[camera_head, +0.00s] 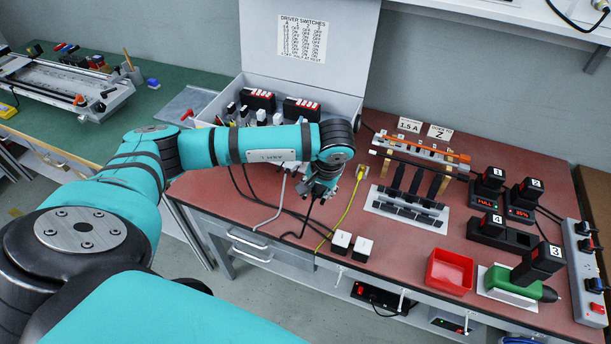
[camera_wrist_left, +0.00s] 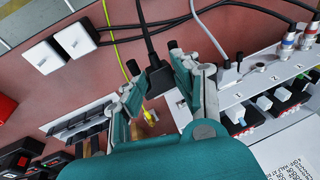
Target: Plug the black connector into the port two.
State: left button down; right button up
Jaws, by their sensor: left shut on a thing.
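My left gripper (camera_head: 318,190) is over the red bench top, in front of the open grey box. The left wrist view shows its two fingers (camera_wrist_left: 153,58) on either side of a black connector (camera_wrist_left: 158,77), and it is shut on this connector. A black cable (camera_wrist_left: 144,25) runs from the connector. The connector's front end is partly hidden by the fingers. The box's light panel (camera_wrist_left: 249,85) lies to the right of the gripper in the wrist view, with small numbered marks. Port two (camera_wrist_left: 261,67) appears there, small and hard to make out. My right gripper is out of view.
A grey plug (camera_wrist_left: 231,72) with its cable sits at the panel, close to the gripper. Red and blue round plugs (camera_wrist_left: 290,39) stand farther right. A yellow cable (camera_head: 347,210) and white cubes (camera_head: 341,239) lie nearby. A red tray (camera_head: 450,271) is near the front edge.

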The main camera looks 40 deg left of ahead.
pick_arm(q)
jog(key=w+a+f+b, duration=0.2)
jog(key=w+a+f, duration=0.1)
jog(key=w+a, duration=0.2)
jog(key=shift+w+a+f+b, duration=0.15)
jog(key=shift+w+a+b, duration=0.05)
jog(key=shift+w+b, duration=0.15)
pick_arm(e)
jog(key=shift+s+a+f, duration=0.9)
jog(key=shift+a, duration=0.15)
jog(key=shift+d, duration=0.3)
pick_arm(q)
jog(key=shift+g+y, duration=0.3)
jog(key=shift+y, duration=0.2)
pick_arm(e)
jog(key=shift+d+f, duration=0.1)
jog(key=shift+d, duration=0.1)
pick_arm(q)
jog(key=shift+d, duration=0.3)
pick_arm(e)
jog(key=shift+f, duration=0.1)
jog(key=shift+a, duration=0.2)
